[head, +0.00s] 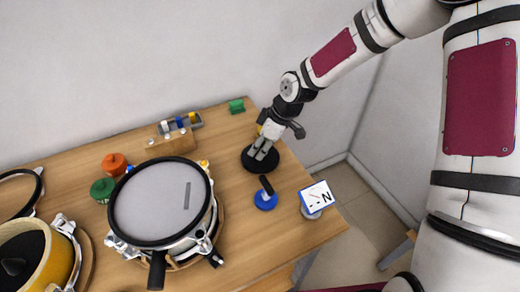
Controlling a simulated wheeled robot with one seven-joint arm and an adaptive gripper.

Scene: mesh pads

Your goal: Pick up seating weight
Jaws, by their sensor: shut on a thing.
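My gripper (261,152) points down near the table's right back edge. Its fingers are closed at the middle of a round black disc, which I take to be the seating weight (262,165). The fingers hide the part of the weight that they grip. I cannot tell whether the weight touches the table or is just above it.
A mesh pad drum (160,204) fills the middle of the wooden table (244,222). A blue disc with a black handle (265,201) and a white marked card (317,196) are near the right edge. Orange (115,163) and green (102,190) knobs sit left, a wooden block (170,143) behind.

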